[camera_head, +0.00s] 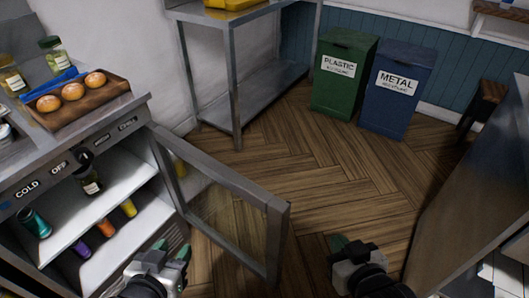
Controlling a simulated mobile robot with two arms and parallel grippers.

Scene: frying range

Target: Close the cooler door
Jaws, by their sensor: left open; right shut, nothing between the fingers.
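The cooler (64,174) stands at the left with its interior showing. Its glass door (222,200), framed in grey metal, stands wide open, hinged near the cooler's right edge and swung out over the floor. Several bottles and cans are inside on white shelves. My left gripper (172,255) is open and empty, low in the picture, in front of the cooler and left of the door's free end. My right gripper (345,245) is shut and empty, to the right of the door and apart from it.
A wooden tray (72,113) with buns and blue tongs lies on the cooler top beside jars. A steel table (235,75) stands behind. Green (341,75) and blue (398,92) recycling bins stand at the back wall. A counter (470,170) is at the right. The middle wooden floor is clear.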

